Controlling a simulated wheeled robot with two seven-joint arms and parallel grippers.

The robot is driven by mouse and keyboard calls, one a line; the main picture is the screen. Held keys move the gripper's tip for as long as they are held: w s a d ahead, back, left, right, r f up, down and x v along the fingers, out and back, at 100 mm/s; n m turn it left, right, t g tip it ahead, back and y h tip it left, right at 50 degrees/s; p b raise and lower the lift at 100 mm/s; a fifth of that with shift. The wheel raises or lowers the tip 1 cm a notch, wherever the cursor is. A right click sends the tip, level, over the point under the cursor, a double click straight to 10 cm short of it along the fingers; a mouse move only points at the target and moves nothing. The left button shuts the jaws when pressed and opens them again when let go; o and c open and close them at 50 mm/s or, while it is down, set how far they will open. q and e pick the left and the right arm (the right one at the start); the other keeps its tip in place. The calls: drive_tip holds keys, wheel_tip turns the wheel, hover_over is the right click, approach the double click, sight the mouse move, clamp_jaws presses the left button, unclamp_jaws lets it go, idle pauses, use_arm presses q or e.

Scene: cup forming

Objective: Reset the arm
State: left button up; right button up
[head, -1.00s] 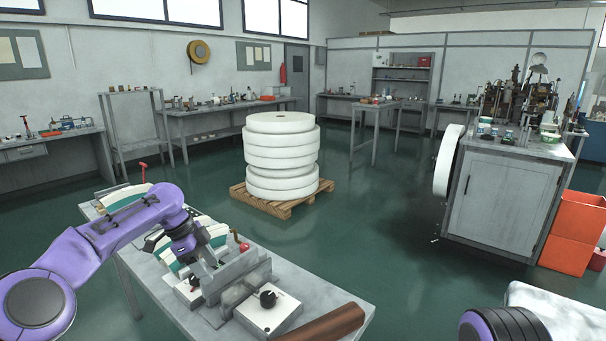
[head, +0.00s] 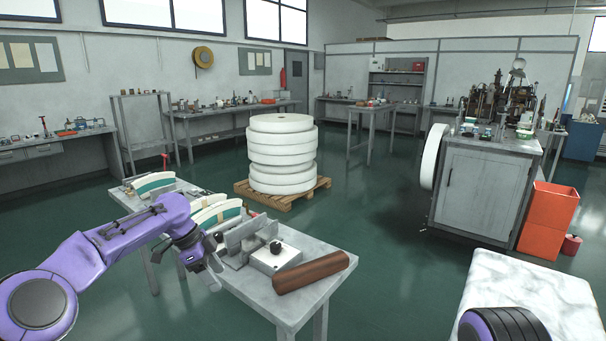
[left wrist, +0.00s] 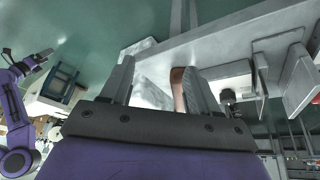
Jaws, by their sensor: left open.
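My left arm comes in from the left in the head view. Its purple wrist ends in my left gripper (head: 206,272), which hangs at the near left edge of the small work table (head: 310,247). In the left wrist view the two fingers of my left gripper (left wrist: 160,85) stand apart with nothing held between them. A brown roll (head: 311,272) on the table also shows beyond the fingers in the left wrist view (left wrist: 179,88). Of my right arm, only a dark ribbed part with purple shows at the bottom right of the head view; its gripper is out of frame.
The table bears a white block with a black knob (head: 273,258), grey metal plates (head: 240,238) and curved white-green pieces (head: 215,214). White rolls (head: 282,155) stand on a pallet behind. A marble-topped surface (head: 530,300) is at right. Green floor lies between.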

use_arm(q)
drive_tip(key=s+d+f+n, duration=0.2)
drive_tip(key=d+f, duration=0.2)
drive_tip(key=f, duration=0.3)
drive_tip(key=s+d+f+n, duration=0.2)
drive_tip(key=d+f+n, duration=0.1)
drive_tip(key=f, duration=0.4)
drive_tip(key=s+d+f+n, duration=0.2)
drive_tip(key=s+f+n, duration=0.4)
drive_tip(key=s+f, duration=0.6)
drive_tip(key=s+a+f+n+t+y, duration=0.1)
drive_tip(key=s+a+f+n+y, duration=0.15)
drive_tip(key=s+f, duration=0.35)
drive_tip(key=s+a+f+n+t+y, duration=0.1)
drive_tip(key=s+a+f+n, duration=0.25)
drive_tip(key=s, duration=0.45)
drive_tip(key=s+a+r+n+y, duration=0.2)
drive_tip(key=s+a+n, duration=0.1)
drive_tip(key=s+a, duration=0.2)
drive_tip(key=s+a+r+n+y, duration=0.2)
drive_tip(key=s+a, duration=0.3)
drive_tip(key=s, duration=0.5)
drive_tip(key=shift+a+r+n+t, duration=0.3)
drive_tip(key=shift+r+n, duration=0.1)
drive_tip(key=shift+r, duration=0.1)
